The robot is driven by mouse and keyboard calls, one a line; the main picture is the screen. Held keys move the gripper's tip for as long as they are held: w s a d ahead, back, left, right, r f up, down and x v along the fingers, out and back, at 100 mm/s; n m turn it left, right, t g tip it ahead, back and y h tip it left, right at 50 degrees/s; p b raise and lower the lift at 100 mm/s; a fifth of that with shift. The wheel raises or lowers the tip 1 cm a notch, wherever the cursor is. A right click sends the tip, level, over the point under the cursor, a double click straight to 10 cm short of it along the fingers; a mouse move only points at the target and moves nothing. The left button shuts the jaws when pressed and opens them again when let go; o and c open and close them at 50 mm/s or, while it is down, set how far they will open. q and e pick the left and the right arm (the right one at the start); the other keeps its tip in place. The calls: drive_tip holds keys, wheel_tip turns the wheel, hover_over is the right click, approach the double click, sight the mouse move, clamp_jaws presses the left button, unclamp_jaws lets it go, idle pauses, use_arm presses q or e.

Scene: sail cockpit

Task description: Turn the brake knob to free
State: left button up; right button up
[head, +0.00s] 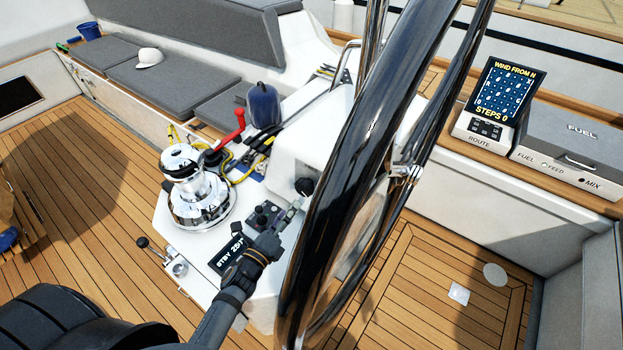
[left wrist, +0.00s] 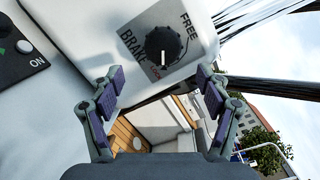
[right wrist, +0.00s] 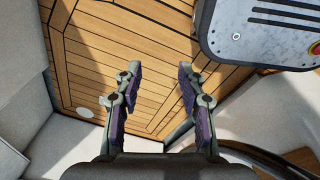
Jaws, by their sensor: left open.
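The brake knob (left wrist: 162,47) is a round black dial on a dark plate on a white housing, lettered BRAKE and FREE. Its white pointer mark faces down in the left wrist view, toward small red lettering and away from FREE. The knob also shows in the head view (head: 304,186), on the pedestal's side left of the wheel. My left gripper (left wrist: 160,82) is open, its fingers apart, with the knob ahead of the gap and not between the pads. In the head view the left gripper (head: 292,210) is just below the knob. My right gripper (right wrist: 160,75) is open and empty.
The large dark steering wheel (head: 345,160) stands close to the right of the knob. A chrome winch (head: 190,190) and a red handle (head: 232,130) are at left. A display panel (head: 232,252) lies below the left gripper. Wooden deck (right wrist: 120,45) is under my right gripper.

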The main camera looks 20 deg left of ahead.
sight(302, 191)
use_arm(q)
drive_tip(key=shift+w+d+r+p, duration=0.15)
drive_tip(key=shift+w+r+p, duration=0.15)
drive_tip(key=shift+w+p, duration=0.3)
drive_tip(key=shift+w+d+r+p, duration=0.1)
drive_tip(key=shift+w+r+p, duration=0.25)
drive_tip(key=shift+w, duration=0.3)
drive_tip(key=x, duration=0.3)
drive_tip(key=p+x, duration=0.1)
drive_tip(key=x, duration=0.1)
drive_tip(key=shift+w+f, duration=0.3)
drive_tip(key=shift+f, duration=0.05)
drive_tip(key=shift+w+d, duration=0.1)
drive_tip(key=shift+w, duration=0.55)
drive_tip(key=shift+c, duration=0.8)
drive_tip(key=c, duration=1)
use_arm(e)
drive_tip(key=r, duration=0.1)
drive_tip(key=s+r, duration=0.1)
drive_tip(key=r, duration=0.1)
drive_tip(key=shift+s+a, duration=0.25)
drive_tip(key=shift+r, duration=0.1)
